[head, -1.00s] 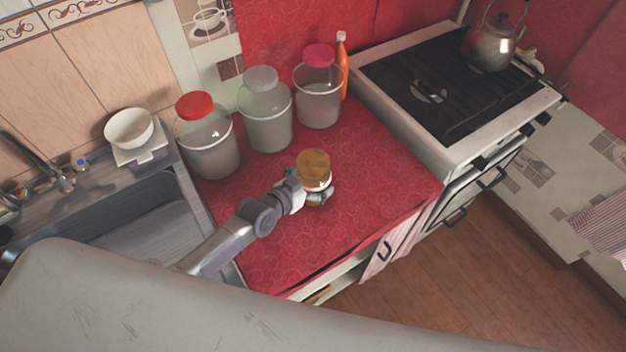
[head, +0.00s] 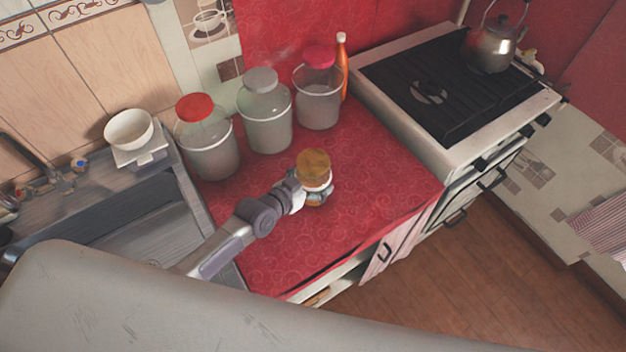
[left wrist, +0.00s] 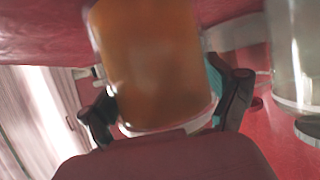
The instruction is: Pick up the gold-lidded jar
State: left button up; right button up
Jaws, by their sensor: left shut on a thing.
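The gold-lidded jar (head: 314,165) is over the red counter in the head view, with its gold lid on top and a pale band below it. My left gripper (head: 316,194) is shut on the jar, its fingers around the lower part. In the left wrist view the jar's orange-brown body (left wrist: 155,65) fills the middle, between the two dark fingers of my left gripper (left wrist: 165,112). I cannot tell whether the jar's base touches the counter. My right gripper is not in view.
Large glass jars with red (head: 207,145), grey (head: 265,115) and pink lids (head: 318,95) stand along the wall, beside an orange bottle (head: 342,68). The stove (head: 445,95) with a kettle (head: 490,50) is at right. A sink (head: 140,220) is at left. The counter's front right (head: 375,205) is clear.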

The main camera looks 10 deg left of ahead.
aim_at(317, 171)
pick_arm(q)
jog(key=shift+r, duration=0.65)
jog(key=r, duration=0.1)
jog(key=d+r, duration=0.1)
jog(key=r, duration=0.1)
jog(key=d+r+b, duration=0.2)
jog(key=d+r, duration=0.4)
jog(key=d, duration=0.4)
notch_tip(317, 171, up, 14)
jog(key=p, duration=1.4)
jog(key=shift+d+r, duration=0.25)
jog(key=shift+d, duration=0.1)
jog(key=shift+w, duration=0.15)
